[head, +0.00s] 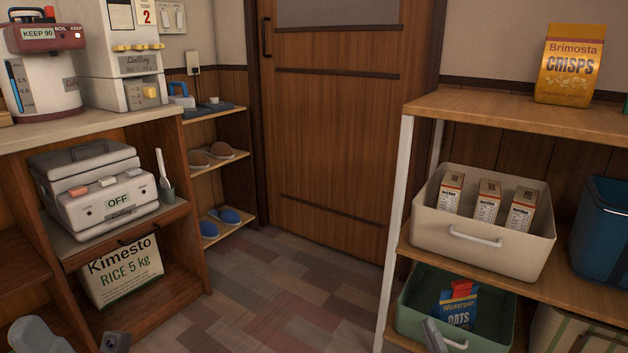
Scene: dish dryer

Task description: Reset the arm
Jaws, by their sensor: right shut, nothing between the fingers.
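My right gripper (434,336) shows at the bottom edge, in front of the green bin on the lower right shelf. It is shut and I see nothing held in it. Only its tip part shows; the rest of the arm is below the picture. At the bottom left, grey parts of my left arm show, but I see no left fingers.
The right shelf unit (403,180) holds a cream bin (480,248) with boxes, a green bin (412,310) with an oats bag, and a blue bin (600,225). The left cabinet (190,255) carries appliances and a rice bag (122,272). Open floor (290,290) lies between.

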